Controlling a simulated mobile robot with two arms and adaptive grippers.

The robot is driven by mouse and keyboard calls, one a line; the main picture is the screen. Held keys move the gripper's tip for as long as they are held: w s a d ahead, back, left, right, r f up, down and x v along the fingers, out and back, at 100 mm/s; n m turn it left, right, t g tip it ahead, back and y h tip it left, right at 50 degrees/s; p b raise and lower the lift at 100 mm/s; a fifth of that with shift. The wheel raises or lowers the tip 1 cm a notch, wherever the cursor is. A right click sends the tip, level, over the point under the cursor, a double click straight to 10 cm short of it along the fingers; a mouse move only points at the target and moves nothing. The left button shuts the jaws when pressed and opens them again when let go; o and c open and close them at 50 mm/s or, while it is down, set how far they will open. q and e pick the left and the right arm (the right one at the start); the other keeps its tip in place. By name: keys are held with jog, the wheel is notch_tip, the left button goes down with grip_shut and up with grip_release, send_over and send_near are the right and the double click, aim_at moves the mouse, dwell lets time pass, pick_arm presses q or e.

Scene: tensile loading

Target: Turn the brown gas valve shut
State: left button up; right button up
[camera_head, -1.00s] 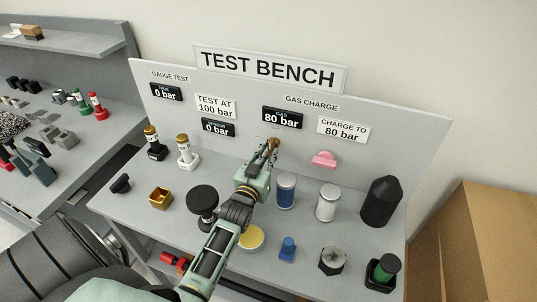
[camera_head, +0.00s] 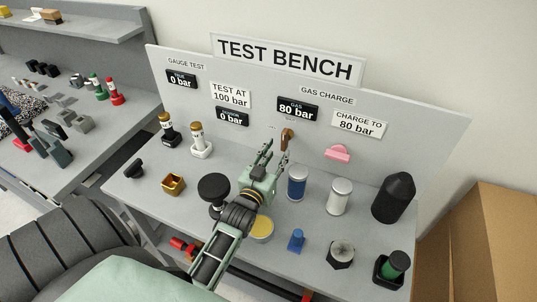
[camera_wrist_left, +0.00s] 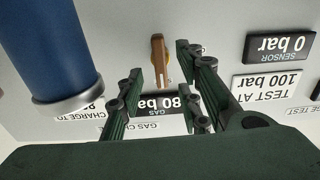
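The brown gas valve (camera_head: 287,136) is on the bench's back panel, below the black gas display (camera_head: 297,109), which reads 80 bar. In the left wrist view the valve (camera_wrist_left: 159,62) is an upright brown handle, apart from the fingers. My left gripper (camera_head: 275,152) is open and empty, just in front of the valve and slightly left of it in the head view. In the left wrist view its fingers (camera_wrist_left: 160,84) are spread, with the valve showing beyond the gap. My right gripper is not in view.
A blue cylinder (camera_head: 297,183) stands close to the right of my left gripper; it looms large in the left wrist view (camera_wrist_left: 50,50). A white cylinder (camera_head: 339,196) and a pink part (camera_head: 337,152) are farther right. A black round knob (camera_head: 213,187) is to the left.

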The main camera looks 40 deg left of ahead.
pick_arm(q)
jog(key=v, duration=0.7)
jog(key=shift+s, duration=0.25)
